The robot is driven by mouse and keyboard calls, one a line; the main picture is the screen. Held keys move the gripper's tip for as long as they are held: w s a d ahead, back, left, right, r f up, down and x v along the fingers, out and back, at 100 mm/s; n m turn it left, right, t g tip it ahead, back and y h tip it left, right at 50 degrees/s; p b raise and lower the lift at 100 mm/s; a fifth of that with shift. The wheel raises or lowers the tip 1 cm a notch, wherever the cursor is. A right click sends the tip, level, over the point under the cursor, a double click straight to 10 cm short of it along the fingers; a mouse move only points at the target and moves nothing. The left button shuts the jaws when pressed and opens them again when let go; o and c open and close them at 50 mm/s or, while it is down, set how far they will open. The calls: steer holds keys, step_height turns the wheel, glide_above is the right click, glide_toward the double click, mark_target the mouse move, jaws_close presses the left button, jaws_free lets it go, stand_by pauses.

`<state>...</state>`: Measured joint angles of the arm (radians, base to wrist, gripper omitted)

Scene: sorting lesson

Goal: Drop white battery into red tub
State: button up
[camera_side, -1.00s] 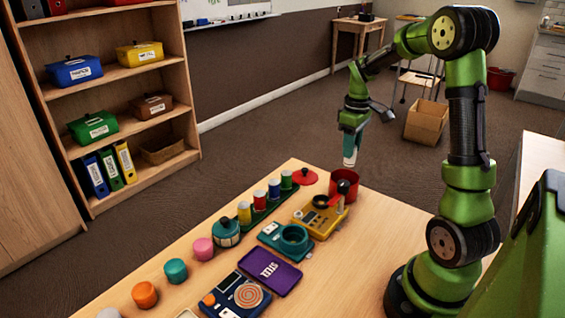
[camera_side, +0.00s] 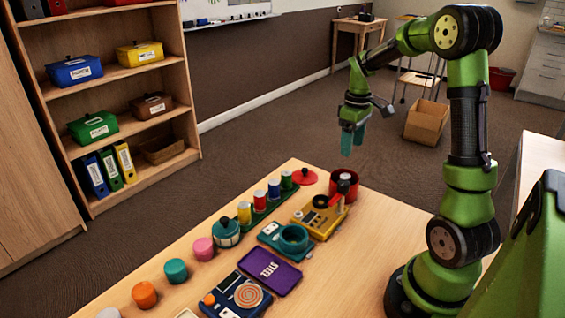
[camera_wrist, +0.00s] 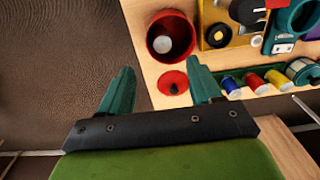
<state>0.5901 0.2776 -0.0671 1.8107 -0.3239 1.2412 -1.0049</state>
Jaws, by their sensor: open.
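The red tub (camera_side: 352,195) stands open at the far end of the table; it also shows in the wrist view (camera_wrist: 152,50). The white battery (camera_wrist: 162,44) shows as a pale round end inside the tub's rim. In the side view the battery (camera_side: 344,177) shows at the tub's mouth; I cannot tell whether it rests on the bottom. My gripper (camera_side: 353,150) is open and empty, above the tub and apart from it. In the wrist view my gripper's two teal fingers (camera_wrist: 160,80) are spread wide.
A red lid (camera_side: 305,177) lies beside the tub. A yellow device (camera_side: 318,221) stands close in front of it. A rack (camera_side: 262,212) of coloured cylinders, a teal pot (camera_side: 227,233) and a purple case (camera_side: 268,270) fill the nearer table. The table right of the tub is clear.

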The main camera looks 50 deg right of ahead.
step_height(320, 180, up, 15)
steer(key=shift+r, duration=0.2)
steer(key=s+a+f+m+t+y, duration=0.1)
steer(key=s+a+f+m+t, duration=0.1)
steer(key=a, duration=1.1)
steer(key=s+a+f+m+t+y, duration=0.1)
steer(key=s+a+t, duration=0.4)
steer(key=a, duration=0.9)
step_height(320, 180, down, 3)
steer(key=shift+s+r+m, duration=0.2)
steer(key=shift+s+m, duration=0.25)
steer(key=shift+m, duration=0.05)
